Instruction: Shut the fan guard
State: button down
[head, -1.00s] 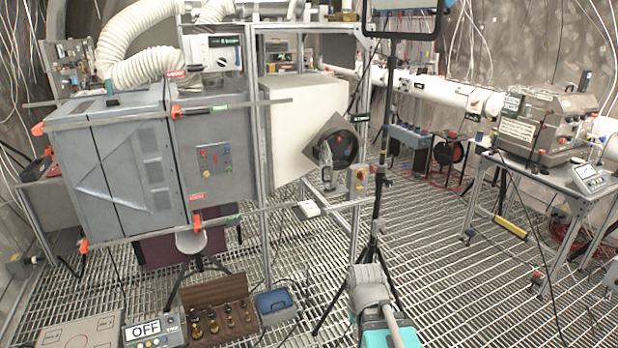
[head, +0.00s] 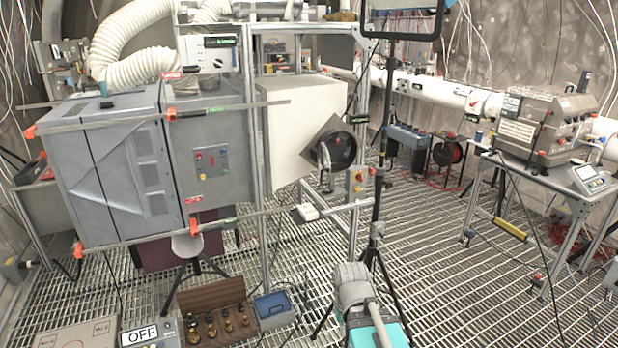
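The fan (head: 341,150) is a dark round opening with a red spot near its centre, on a grey square plate on the side of the white box (head: 290,135). A small pale-grey curved part (head: 323,158) stands at the fan's left rim. I cannot tell whether it belongs to the guard. The guard's angle is too small to make out. My grey and teal arm shows at the bottom centre, well below and in front of the fan. I cannot make out my gripper's fingers.
A black tripod stand (head: 378,190) rises just right of the fan. A grey cabinet (head: 120,170) on clamped rails stands left. A wooden box (head: 210,293) with brass pieces and a blue case (head: 273,308) are low in front. The grating floor (head: 450,270) is open at right.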

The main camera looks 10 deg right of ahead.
aim_at(320, 167)
jog(key=i, duration=0.9)
jog(key=z, duration=0.05)
